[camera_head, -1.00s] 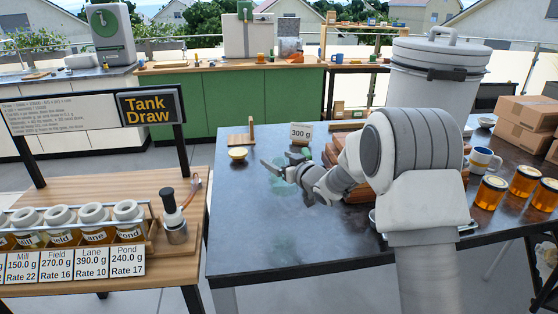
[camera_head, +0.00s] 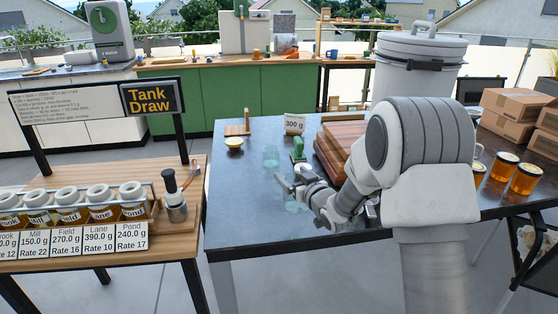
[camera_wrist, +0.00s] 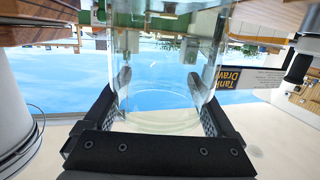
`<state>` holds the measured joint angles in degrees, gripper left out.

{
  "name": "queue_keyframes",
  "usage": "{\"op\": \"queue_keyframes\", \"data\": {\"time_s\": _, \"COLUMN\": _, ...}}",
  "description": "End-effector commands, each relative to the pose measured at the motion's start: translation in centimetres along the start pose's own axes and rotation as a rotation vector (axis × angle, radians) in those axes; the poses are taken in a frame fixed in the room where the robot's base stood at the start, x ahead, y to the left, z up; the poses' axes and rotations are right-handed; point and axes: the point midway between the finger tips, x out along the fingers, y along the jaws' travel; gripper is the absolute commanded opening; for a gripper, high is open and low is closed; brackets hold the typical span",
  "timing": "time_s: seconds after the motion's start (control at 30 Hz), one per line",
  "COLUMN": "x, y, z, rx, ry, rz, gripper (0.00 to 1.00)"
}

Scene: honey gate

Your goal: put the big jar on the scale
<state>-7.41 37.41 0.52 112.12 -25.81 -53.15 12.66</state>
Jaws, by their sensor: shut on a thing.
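A big clear glass jar (camera_wrist: 165,70) is between the two fingers of my gripper (camera_wrist: 165,88) in the wrist view, and it looks empty. My gripper (camera_head: 293,188) is shut on it above the left part of the dark table (camera_head: 240,195) in the head view. There the held jar is faint and partly covered by the gripper. Another clear glass jar (camera_head: 270,156) stands farther back on the table. I cannot make out the scale for certain; my arm hides part of the table.
A small green object (camera_head: 298,148), a 300 g card (camera_head: 294,123) and a yellow dish (camera_head: 234,143) stand behind the gripper. Stacked wooden boards (camera_head: 335,150) are to its right. Honey jars (camera_head: 525,179) stand far right. The table's front left is clear.

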Motion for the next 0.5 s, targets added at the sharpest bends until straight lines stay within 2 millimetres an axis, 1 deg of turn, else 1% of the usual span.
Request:
{"op": "queue_keyframes", "data": {"time_s": 0.03, "x": -1.6, "y": 0.7, "z": 1.2, "rx": 0.008, "ry": -0.005, "rz": 0.040, "gripper": 0.20}}
{"op": "queue_keyframes", "data": {"time_s": 0.17, "x": -6.4, "y": 2.8, "z": 5.0, "rx": 0.027, "ry": -0.009, "rz": 0.170, "gripper": 0.20}}
{"op": "queue_keyframes", "data": {"time_s": 0.2, "x": -8.1, "y": 3.6, "z": 6.3, "rx": 0.034, "ry": -0.010, "rz": 0.215, "gripper": 0.20}}
{"op": "queue_keyframes", "data": {"time_s": 0.3, "x": -11.9, "y": 5.3, "z": 9.3, "rx": 0.048, "ry": -0.011, "rz": 0.321, "gripper": 0.20}}
{"op": "queue_keyframes", "data": {"time_s": 0.4, "x": -14.8, "y": 6.7, "z": 11.3, "rx": 0.059, "ry": -0.007, "rz": 0.399, "gripper": 0.20}}
{"op": "queue_keyframes", "data": {"time_s": 0.5, "x": -16.8, "y": 7.6, "z": 12.9, "rx": 0.067, "ry": -0.006, "rz": 0.455, "gripper": 0.20}}
